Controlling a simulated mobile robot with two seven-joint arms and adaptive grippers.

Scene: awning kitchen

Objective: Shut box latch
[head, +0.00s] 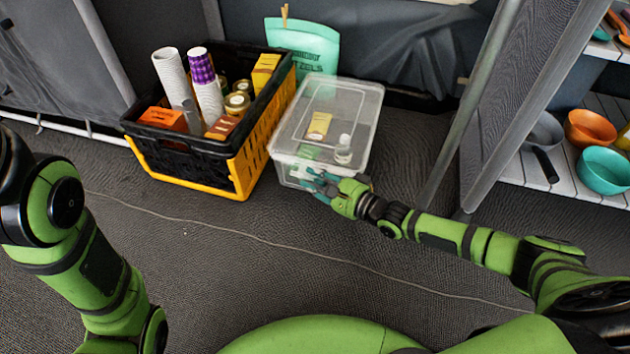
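A clear plastic box (358,98) with a translucent lid stands on the dark floor, a little right of centre. A small yellow packet and a small bottle show through it. My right gripper (318,184) is at the box's front wall, near the front edge of the lid. Its fingers seem to be at or very close to the wall; I cannot tell whether they touch. The latch is not clear at this size and is partly behind the fingers. Whether the fingers are open or shut is also unclear. My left arm shows at the left, but its gripper is out of view.
A black and yellow crate (243,172) with cup stacks, jars and packets stands close left of the box. A teal bag (303,45) stands behind. A shelf with an orange bowl (590,128) and a teal bowl (604,170) is at right. The front floor is clear except a thin cord.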

